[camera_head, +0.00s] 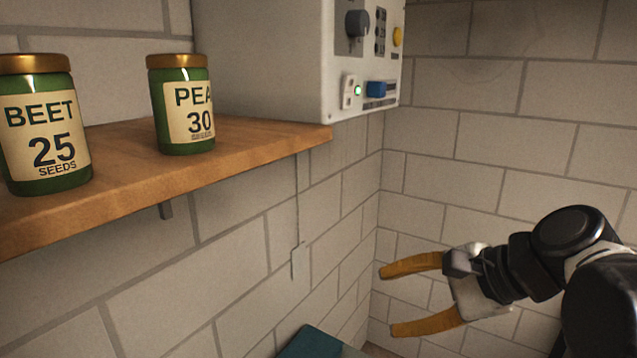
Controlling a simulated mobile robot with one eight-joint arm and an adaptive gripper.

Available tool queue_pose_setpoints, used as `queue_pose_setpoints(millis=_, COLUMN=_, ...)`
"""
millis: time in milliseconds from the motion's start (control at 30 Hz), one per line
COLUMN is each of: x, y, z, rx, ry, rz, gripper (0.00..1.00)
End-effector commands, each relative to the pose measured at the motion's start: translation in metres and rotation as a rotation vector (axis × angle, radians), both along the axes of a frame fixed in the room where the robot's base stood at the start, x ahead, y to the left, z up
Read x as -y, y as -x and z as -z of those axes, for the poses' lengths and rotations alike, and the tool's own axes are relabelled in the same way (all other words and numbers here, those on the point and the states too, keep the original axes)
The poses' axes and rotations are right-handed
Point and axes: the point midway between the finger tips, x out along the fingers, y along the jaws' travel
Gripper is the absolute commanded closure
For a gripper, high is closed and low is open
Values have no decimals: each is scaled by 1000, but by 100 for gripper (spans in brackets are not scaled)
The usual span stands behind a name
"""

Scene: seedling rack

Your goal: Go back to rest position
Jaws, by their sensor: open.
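My gripper (388,301) is at the lower right in the head view, with its two orange fingers spread apart and nothing between them. It points left, toward the block wall, and touches nothing that I can see. My dark arm comes in from the right edge behind it.
A wooden shelf (250,142) at upper left bears a green BEET jar (45,125) and a green PEA jar (181,105). A white control box (345,60) hangs at the shelf's end. A teal object (310,343) shows at the bottom edge. Space around my gripper looks clear.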

Motion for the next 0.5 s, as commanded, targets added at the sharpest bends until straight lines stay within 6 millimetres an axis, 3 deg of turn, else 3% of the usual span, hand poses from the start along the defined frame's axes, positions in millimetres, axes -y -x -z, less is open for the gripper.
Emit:
queue_pose_setpoints(millis=33, x=1, y=10, z=49, rx=37, ry=103, rz=-55, gripper=43)
queue_pose_setpoints(millis=200, x=19, y=38, z=159, rx=174, ry=494, rz=-281, gripper=43)
queue_pose_setpoints(millis=300, x=33, y=52, z=215, rx=251, ry=717, rz=-432, gripper=43)
queue_pose_setpoints(millis=400, x=47, y=61, z=259, rx=316, ry=915, rz=-575, gripper=43)
queue_pose_setpoints(millis=500, x=58, y=67, z=288, rx=362, ry=1066, rz=-693, gripper=43)
